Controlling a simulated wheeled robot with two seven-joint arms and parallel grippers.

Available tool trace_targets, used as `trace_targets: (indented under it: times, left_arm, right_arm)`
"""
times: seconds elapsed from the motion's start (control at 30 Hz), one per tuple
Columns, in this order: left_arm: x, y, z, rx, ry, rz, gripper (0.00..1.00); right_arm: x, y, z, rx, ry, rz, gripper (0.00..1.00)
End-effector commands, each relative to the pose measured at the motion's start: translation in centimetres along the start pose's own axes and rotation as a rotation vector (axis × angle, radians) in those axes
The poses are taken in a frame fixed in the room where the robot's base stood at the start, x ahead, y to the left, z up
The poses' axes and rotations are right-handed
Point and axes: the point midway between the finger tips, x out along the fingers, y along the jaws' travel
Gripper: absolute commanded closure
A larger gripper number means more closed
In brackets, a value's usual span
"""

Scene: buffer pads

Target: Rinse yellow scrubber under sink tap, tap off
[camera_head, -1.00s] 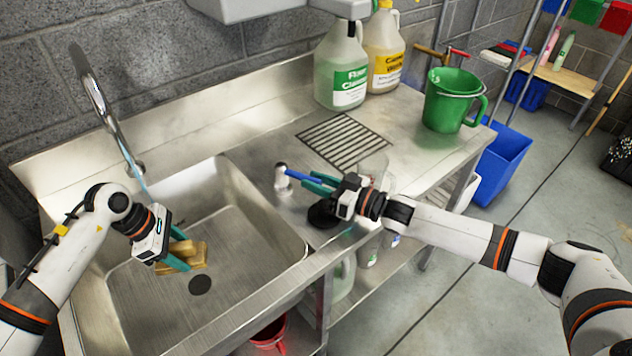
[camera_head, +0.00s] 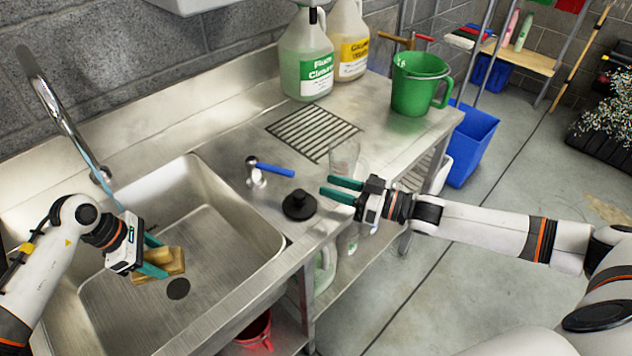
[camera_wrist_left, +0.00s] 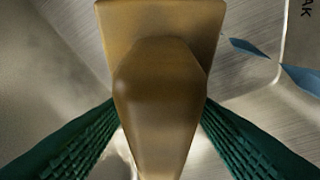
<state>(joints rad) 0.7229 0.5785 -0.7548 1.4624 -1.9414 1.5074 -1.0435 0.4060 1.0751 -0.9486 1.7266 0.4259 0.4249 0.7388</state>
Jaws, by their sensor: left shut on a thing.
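The yellow scrubber (camera_head: 172,262), a yellow-brown block with a raised grip, is held over the sink basin (camera_head: 215,215). My left gripper (camera_head: 158,257) is shut on it; the left wrist view shows the scrubber (camera_wrist_left: 160,95) between green fingers. The curved metal tap (camera_head: 58,112) rises behind the basin. A pale blue streak like water runs from it towards my left gripper, which hides its lower end. The tap valve (camera_head: 256,178) with a blue lever (camera_head: 272,169) stands on the counter. My right gripper (camera_head: 330,189) is open and empty, right of the lever and apart from it.
A black round knob-like piece (camera_head: 299,205) and a clear glass (camera_head: 344,158) stand near my right gripper. Jugs (camera_head: 306,60), a drain grate (camera_head: 312,132) and a green bucket (camera_head: 418,85) are further back. A blue bin (camera_head: 470,145) stands beyond the counter's right end.

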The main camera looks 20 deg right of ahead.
Motion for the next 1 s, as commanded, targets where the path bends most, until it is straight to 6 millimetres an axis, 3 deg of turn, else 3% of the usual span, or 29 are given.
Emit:
trace_targets:
  times: [0.1,0.37,0.57,0.63,0.77,1.0]
  left_arm:
    - [0.1,0.0,0.1,0.0,0.0,-0.001,0.67]
    - [0.1,0.0,0.1,0.0,0.0,-0.001,0.67]
    - [-0.2,0.0,-0.1,0.0,0.0,-0.001,0.67]
    - [-0.5,0.0,-0.2,0.0,0.0,-0.001,0.67]
    - [-1.3,0.0,-0.5,0.0,0.0,-0.001,0.67]
    - [-3.1,0.0,-1.3,0.0,0.0,-0.001,0.67]
  right_arm:
    - [-0.9,0.0,-0.1,0.0,0.002,0.0,0.63]
    - [-1.1,0.0,0.1,-0.001,0.0,0.001,0.63]
    - [-0.7,0.8,-0.2,-0.037,0.007,0.011,0.91]
    - [-0.3,1.8,-0.5,-0.095,0.015,0.025,1.0]
    - [0.8,4.5,-1.4,-0.292,0.035,0.056,1.0]
    - [2.2,8.7,-2.1,-0.796,0.058,0.04,1.0]
